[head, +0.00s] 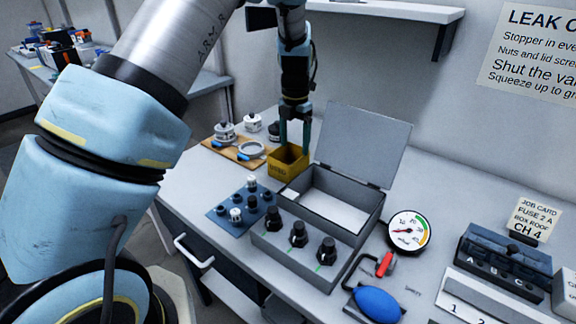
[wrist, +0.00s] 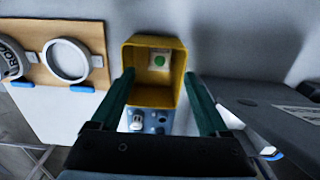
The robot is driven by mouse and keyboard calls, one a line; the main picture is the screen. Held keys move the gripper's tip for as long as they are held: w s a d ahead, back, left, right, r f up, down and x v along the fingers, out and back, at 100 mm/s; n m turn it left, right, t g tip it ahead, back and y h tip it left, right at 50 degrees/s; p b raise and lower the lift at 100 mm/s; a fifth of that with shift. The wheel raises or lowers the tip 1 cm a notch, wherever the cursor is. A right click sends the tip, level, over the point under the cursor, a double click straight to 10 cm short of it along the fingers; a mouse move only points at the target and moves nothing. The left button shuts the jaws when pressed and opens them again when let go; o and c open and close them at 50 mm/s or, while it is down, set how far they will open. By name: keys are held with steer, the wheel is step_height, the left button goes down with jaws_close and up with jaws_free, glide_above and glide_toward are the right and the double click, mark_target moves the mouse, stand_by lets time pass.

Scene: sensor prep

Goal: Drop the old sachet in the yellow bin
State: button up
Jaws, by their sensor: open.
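The yellow bin (head: 286,165) stands on the bench, left of the open grey case. In the wrist view the bin (wrist: 152,97) shows from above, between my two fingers. A small white sachet with a green dot (wrist: 159,61) shows inside the bin, toward its far side. It looks clear of my fingers. My gripper (head: 295,147) points down over the bin with its dark green fingers apart. In the wrist view my gripper (wrist: 159,76) holds nothing between its fingertips. The sachet is hidden in the head view by the bin's walls.
The grey case (head: 318,240) with its raised lid (head: 365,140) stands close right of the bin. A wooden board (head: 234,152) with a ring lies to the left. A blue mat with several knobs (head: 228,222) lies in front. A gauge (head: 408,232) and blue bulb (head: 377,303) are further right.

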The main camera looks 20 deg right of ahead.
steer(key=shift+r, duration=0.1)
step_height(320, 180, up, 11)
steer(key=b, duration=0.2)
steer(key=shift+f, duration=0.2)
stand_by(0.4)
steer(key=a+f+m, duration=0.2)
steer(key=a+m, duration=0.8)
steer(key=a, duration=1)
steer(key=s+a+f+m, duration=0.1)
steer(key=s+a+m, duration=0.4)
steer(key=a+m, duration=0.2)
steer(key=s+a+f+m+t, duration=0.1)
steer(key=s+a+f+m, duration=0.1)
steer(key=s+a+m, duration=0.4)
steer(key=a+m, duration=0.2)
steer(key=a, duration=0.1)
steer(key=shift+a+t, duration=0.3)
steer(key=shift+a, duration=0.05)
